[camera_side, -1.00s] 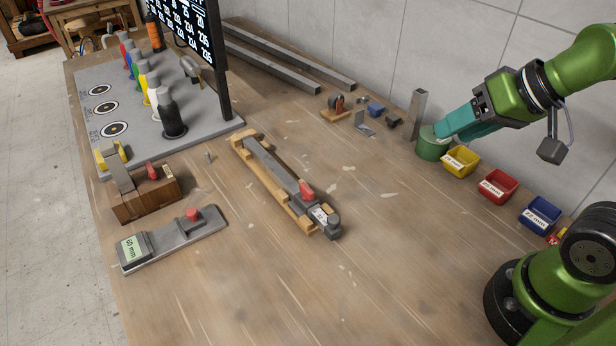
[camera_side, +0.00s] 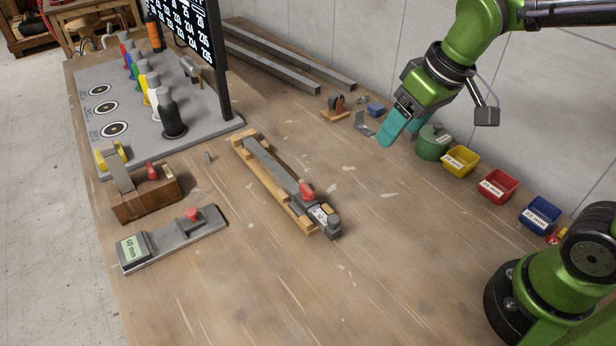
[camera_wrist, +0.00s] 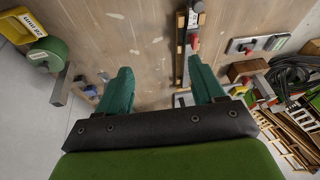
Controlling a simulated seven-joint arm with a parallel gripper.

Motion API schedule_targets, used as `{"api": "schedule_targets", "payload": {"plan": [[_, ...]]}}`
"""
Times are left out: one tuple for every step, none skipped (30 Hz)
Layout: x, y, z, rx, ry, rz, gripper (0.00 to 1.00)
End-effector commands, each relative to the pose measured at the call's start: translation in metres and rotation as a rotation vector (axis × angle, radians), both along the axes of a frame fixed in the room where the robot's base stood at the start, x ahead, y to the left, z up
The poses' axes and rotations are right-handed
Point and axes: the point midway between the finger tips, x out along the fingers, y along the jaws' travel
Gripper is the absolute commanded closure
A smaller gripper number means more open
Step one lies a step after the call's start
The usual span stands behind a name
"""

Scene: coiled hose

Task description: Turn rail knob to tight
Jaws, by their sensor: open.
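A long grey rail (camera_side: 270,168) lies on a wooden strip in the middle of the bench. A red knob (camera_side: 306,190) sits near its front right end, beside a dark end block (camera_side: 331,224). The rail also shows in the wrist view (camera_wrist: 185,60), with the red knob (camera_wrist: 194,42) on it. I cannot tell which way the knob is turned. My gripper (camera_side: 387,138) is in the air near the green pot, behind and to the right of the rail. Its teal fingers are apart and empty; they show in the wrist view (camera_wrist: 160,75) with bare bench between them.
A green pot (camera_side: 433,143) and yellow (camera_side: 460,161), red (camera_side: 497,187) and blue (camera_side: 540,215) bins line the wall side. A gauge reading 60 mm (camera_side: 170,240) with a red knob and a wooden block (camera_side: 146,196) lie left. The bench's front middle is clear.

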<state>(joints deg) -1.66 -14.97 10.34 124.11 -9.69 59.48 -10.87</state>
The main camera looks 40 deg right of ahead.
Motion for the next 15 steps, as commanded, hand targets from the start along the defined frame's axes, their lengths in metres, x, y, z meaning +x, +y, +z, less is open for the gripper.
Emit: {"api": "schedule_targets", "payload": {"plan": [[0.016,0.014,-0.004,-0.045,0.04,0.114,0.32],[0.024,0.022,-0.005,-0.073,0.058,0.186,0.32],[0.034,0.033,-0.008,-0.105,0.083,0.285,0.32],[0.042,0.041,-0.009,-0.128,0.1,0.36,0.32],[0.05,0.049,-0.011,-0.15,0.117,0.437,0.32],[0.059,0.059,-0.014,-0.175,0.138,0.544,0.32],[0.067,0.068,-0.016,-0.192,0.151,0.626,0.32],[0.074,0.076,-0.018,-0.208,0.164,0.71,0.32],[0.084,0.086,-0.02,-0.226,0.178,0.823,0.32],[0.091,0.093,-0.022,-0.237,0.186,0.907,0.32],[0.098,0.1,-0.022,-0.248,0.19,0.992,0.32],[0.106,0.107,-0.022,-0.261,0.195,1.098,0.32],[0.111,0.11,-0.02,-0.27,0.193,1.165,0.32],[0.115,0.112,-0.017,-0.28,0.19,1.225,0.32],[0.119,0.113,-0.012,-0.294,0.184,1.294,0.32]]}}
